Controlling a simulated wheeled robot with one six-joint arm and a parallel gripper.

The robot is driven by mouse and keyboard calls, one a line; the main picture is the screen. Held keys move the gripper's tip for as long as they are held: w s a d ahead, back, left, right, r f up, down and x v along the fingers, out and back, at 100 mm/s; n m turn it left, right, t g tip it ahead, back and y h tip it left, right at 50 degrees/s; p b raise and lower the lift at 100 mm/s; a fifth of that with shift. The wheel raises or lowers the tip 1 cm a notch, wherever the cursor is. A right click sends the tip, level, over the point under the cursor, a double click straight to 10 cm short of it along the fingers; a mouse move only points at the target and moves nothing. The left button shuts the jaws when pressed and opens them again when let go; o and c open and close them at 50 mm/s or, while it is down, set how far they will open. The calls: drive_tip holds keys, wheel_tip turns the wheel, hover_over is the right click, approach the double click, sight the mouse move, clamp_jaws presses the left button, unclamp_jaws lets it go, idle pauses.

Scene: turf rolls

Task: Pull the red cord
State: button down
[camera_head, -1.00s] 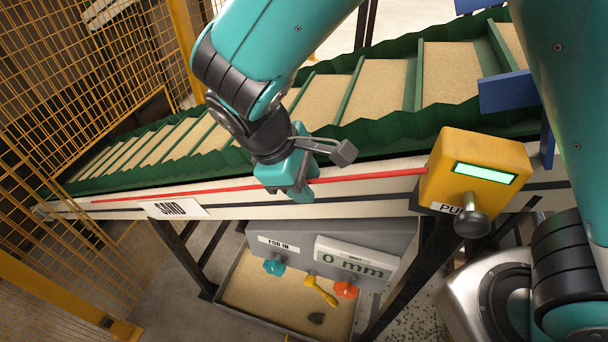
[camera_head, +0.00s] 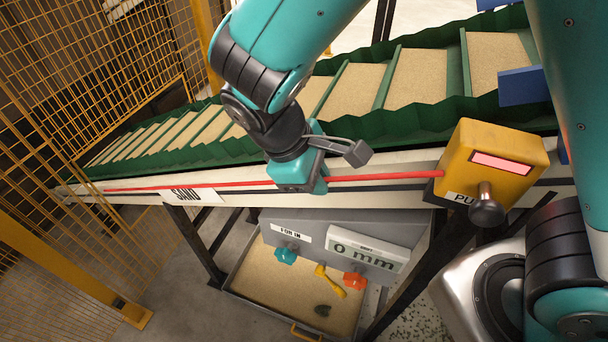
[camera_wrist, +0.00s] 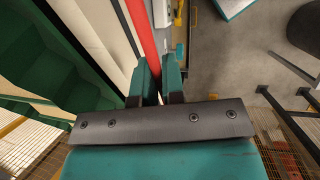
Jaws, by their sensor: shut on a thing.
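The red cord (camera_head: 385,177) runs along the white side rail of the conveyor to a yellow switch box (camera_head: 493,158) on the right. My gripper (camera_head: 318,182) is at the cord, with its teal fingers shut on it. In the wrist view the red cord (camera_wrist: 142,35) passes down between the two fingers of my gripper (camera_wrist: 159,75). The cord bends slightly at my gripper. The box shows a red-lit panel and a dark knob, with a partly hidden label beginning "PU".
A green conveyor (camera_head: 420,80) with sand between its cleats lies behind the rail. A "SAND" sign (camera_head: 190,194) hangs on the rail. Below stands a sand tray (camera_head: 262,282) with a "0 mm" display (camera_head: 354,251) and coloured knobs. Yellow mesh fencing (camera_head: 95,90) is at left.

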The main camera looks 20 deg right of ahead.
drive_tip(key=c, duration=1.2)
unclamp_jaws()
drive_tip(key=p+v, duration=0.1)
drive_tip(key=v, duration=1.6)
drive_tip(key=shift+r, duration=0.25)
drive_tip(key=shift+d, duration=0.1)
